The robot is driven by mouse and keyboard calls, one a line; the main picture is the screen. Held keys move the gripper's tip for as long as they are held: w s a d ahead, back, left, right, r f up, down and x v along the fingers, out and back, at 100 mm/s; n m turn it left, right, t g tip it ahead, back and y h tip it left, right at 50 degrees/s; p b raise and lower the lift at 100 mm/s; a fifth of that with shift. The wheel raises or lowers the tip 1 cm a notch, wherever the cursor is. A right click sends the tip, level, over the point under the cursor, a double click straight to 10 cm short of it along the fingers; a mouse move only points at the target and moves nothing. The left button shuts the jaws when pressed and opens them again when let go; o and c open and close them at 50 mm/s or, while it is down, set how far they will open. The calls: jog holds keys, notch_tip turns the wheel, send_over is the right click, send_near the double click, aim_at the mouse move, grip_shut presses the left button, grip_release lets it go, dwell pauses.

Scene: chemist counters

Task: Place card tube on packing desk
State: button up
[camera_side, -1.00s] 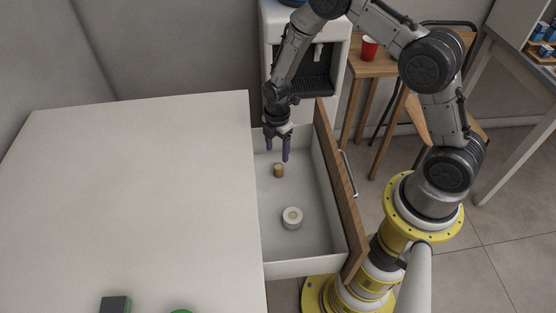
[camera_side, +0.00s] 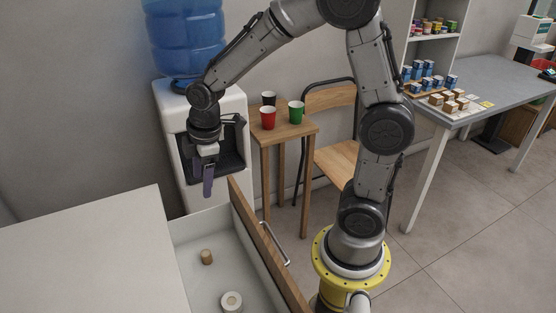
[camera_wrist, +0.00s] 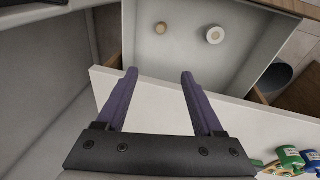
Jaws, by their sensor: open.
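A small brown cylinder (camera_side: 207,257), which looks like the card tube, stands in the open drawer (camera_side: 192,226). It also shows near the top of the wrist view (camera_wrist: 161,28). My gripper (camera_side: 208,186) is above the drawer's far end, in front of the water dispenser, clear of the cylinder. In the wrist view its two purple fingers (camera_wrist: 160,74) are apart with nothing between them. The white counter (camera_side: 85,245) is left of the drawer, and a grey table (camera_side: 490,97) stands at the right. I cannot tell which is the packing desk.
A white tape-like roll (camera_side: 231,301) lies in the drawer near the cylinder. A water dispenser (camera_side: 172,105) stands behind my gripper. A small wooden table (camera_side: 285,132) holds cups, with a chair (camera_side: 340,155) beside it. Small boxes (camera_side: 458,99) sit on the grey table.

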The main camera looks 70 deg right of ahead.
jog(key=s+r+m+t, duration=0.1)
jog(key=s+r+m, duration=0.3)
jog(key=s, duration=0.5)
jog(key=s+r+m+t, duration=0.2)
jog(key=s+r+m, duration=0.3)
jog(key=s, duration=0.4)
jog(key=shift+s+a+r+m, duration=0.15)
jog(key=shift+a+r+m, duration=0.15)
jog(key=shift+a+r, duration=0.25)
jog(key=shift+o, duration=0.6)
jog(key=shift+s+d, duration=0.1)
jog(key=shift+s, duration=0.3)
jog(key=shift+w, duration=0.1)
